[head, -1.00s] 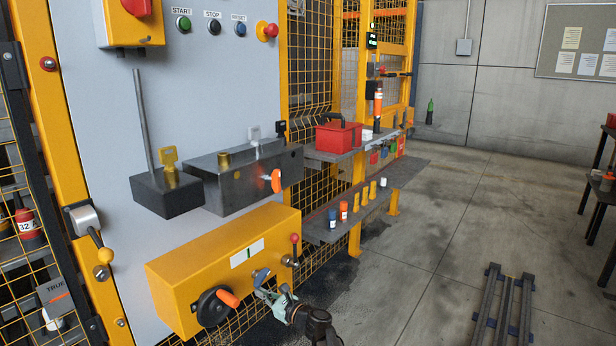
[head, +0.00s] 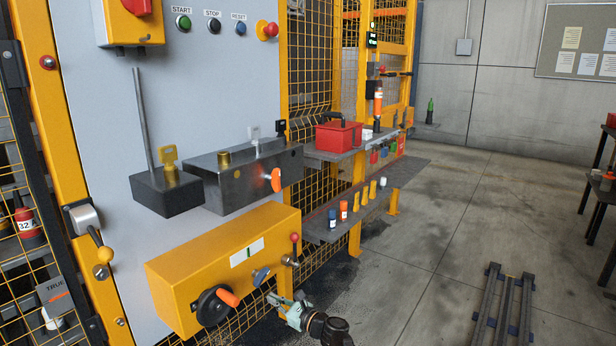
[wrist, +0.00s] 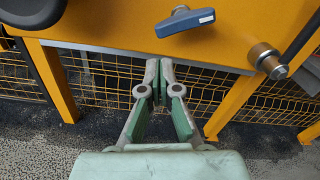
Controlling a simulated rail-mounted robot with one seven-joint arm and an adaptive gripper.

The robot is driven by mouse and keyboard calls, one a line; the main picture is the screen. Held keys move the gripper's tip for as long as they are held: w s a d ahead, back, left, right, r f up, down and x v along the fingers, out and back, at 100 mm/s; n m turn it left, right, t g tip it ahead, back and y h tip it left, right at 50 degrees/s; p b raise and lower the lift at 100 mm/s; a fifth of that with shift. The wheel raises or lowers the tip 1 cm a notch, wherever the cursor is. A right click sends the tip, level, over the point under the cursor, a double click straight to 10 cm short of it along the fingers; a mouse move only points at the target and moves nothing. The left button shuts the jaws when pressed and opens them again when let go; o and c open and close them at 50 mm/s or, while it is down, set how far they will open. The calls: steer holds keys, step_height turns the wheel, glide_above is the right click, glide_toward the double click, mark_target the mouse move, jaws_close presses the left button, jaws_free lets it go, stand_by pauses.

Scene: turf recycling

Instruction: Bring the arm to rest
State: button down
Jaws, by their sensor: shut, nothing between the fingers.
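My gripper (head: 273,297) is at the lower middle of the head view, just right of and below the yellow box (head: 225,258). It is pale green and points left toward the box's lower right corner. In the wrist view my gripper (wrist: 159,62) has its fingertips together with nothing between them. Its tips appear in front of the yellow mesh below the box, apart from the blue handle (wrist: 186,20). The same blue handle (head: 261,276) shows on the box's front in the head view.
The box carries a black handwheel with an orange knob (head: 228,297) and a red-tipped lever (head: 294,240). Grey shelves (head: 400,178) stand to the right, with a red toolbox (head: 338,136). A dark rail frame (head: 505,305) lies on the floor; the floor between is clear.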

steer(key=shift+s+d, duration=0.2)
stand_by(0.3)
